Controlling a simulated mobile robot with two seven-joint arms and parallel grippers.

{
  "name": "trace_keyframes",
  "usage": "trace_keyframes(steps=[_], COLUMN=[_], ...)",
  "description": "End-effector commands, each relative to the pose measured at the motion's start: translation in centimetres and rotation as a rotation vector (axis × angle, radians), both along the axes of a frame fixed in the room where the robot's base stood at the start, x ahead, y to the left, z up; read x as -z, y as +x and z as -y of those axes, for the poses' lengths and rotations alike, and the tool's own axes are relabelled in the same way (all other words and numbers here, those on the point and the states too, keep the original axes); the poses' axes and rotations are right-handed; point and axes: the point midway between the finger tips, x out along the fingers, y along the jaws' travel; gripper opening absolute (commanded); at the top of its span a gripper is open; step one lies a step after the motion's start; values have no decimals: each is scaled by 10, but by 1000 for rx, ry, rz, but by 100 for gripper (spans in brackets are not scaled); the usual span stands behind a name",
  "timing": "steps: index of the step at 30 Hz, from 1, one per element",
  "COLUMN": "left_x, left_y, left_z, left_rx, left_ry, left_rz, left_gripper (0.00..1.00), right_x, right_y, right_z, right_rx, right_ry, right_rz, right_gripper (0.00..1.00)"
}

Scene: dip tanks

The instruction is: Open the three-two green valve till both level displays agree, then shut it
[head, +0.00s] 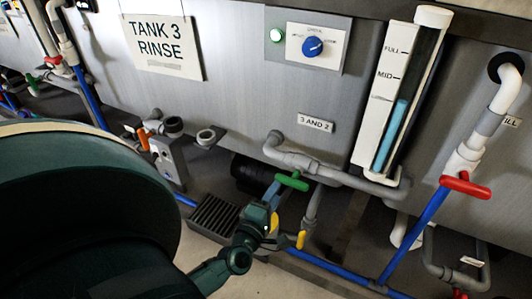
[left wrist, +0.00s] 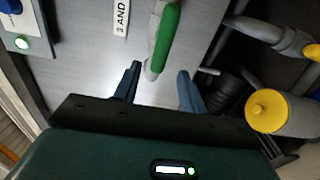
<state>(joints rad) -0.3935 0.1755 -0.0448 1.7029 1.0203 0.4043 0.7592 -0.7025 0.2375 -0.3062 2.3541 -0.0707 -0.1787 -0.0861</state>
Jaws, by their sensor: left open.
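The green valve handle (head: 293,181) sits on grey pipework below the "3 AND 2" label (head: 315,122) on the tank wall. My left gripper (head: 274,190) is open beside the handle's left end. In the left wrist view the green handle (left wrist: 167,38) lies just ahead of and between the open fingers (left wrist: 159,74); contact cannot be told. The right level display (head: 405,90) has a blue column (head: 391,135) topping out below the MID mark. Another white upright tube (head: 42,28), perhaps the other display, is cut off at upper left; its level is unreadable. My right gripper is out of view.
A red valve handle (head: 465,187) is on the right pipe. Yellow (head: 301,239) and orange (head: 143,138) handles are near the pipework. A control panel with a blue knob (head: 312,46) and a "TANK 3 RINSE" sign (head: 162,45) are on the wall. A floor grate (head: 213,214) lies below.

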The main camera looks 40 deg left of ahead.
Motion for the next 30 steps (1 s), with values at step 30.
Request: trace_keyframes(steps=[30], left_x=[-7], left_y=[-44], left_z=[11], left_rx=[0], left_ry=[0], left_rz=[1], left_gripper=[42], right_x=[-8], right_y=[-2], right_z=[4], right_rx=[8], right_ry=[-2], right_rz=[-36], right_gripper=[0])
